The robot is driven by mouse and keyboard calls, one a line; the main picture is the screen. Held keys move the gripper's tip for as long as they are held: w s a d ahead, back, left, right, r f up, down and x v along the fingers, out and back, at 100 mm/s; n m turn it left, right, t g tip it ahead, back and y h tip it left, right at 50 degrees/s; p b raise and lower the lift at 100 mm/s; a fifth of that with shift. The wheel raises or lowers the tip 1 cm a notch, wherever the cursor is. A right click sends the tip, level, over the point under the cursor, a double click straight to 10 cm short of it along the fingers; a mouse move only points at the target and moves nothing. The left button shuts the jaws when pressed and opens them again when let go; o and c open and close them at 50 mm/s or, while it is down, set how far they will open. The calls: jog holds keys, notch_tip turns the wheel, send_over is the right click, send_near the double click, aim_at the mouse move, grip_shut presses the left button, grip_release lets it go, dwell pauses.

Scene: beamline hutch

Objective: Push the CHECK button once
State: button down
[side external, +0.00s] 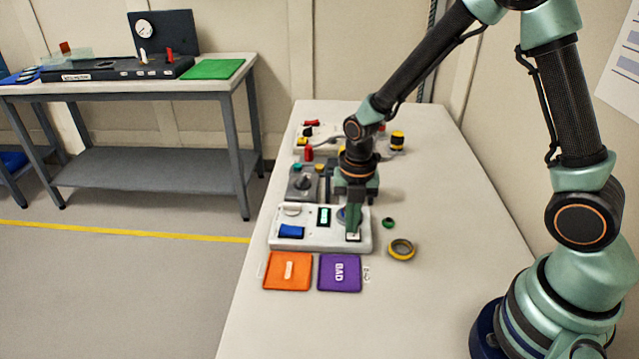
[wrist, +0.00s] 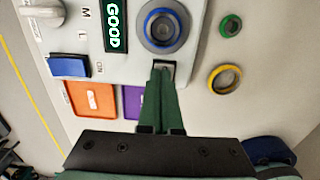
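My gripper (side external: 354,228) points down over the front right part of a white panel (side external: 333,243). In the wrist view my gripper (wrist: 163,72) has its two green fingers together, with nothing seen between them. A small pale square button (wrist: 171,65) in a dark frame lies at the fingertips, partly hidden by them; its label is not readable. The square also shows under the tips in the side view (side external: 353,237). I cannot tell whether the tips touch it. A display (wrist: 115,25) on the panel reads GOOD in lit letters.
The panel also carries a blue rocker switch (wrist: 68,67), a white knob (wrist: 42,14) and a blue-ringed round part (wrist: 161,30). An orange pad (side external: 288,271) and a purple BAD pad (side external: 340,272) lie in front. A yellow ring (side external: 401,249) and a green ring (side external: 389,223) lie right.

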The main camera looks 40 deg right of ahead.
notch_tip(320, 180, up, 14)
dwell(0.5)
dwell(0.5)
notch_tip(320, 180, up, 5)
jog(key=m+t, duration=0.3)
jog(key=m, duration=0.9)
send_over(370, 242)
jog(key=s+m, duration=0.1)
jog(key=m, duration=0.4)
jog(key=s+d+r+m+t, duration=0.1)
jog(key=s+m, duration=0.1)
jog(key=m, duration=0.3)
jog(key=s+r+m+t, duration=0.1)
jog(key=m, duration=0.4)
jog(key=shift+s+d+r, duration=0.15)
jog(key=shift+s+d, duration=0.05)
jog(key=shift+s, duration=0.05)
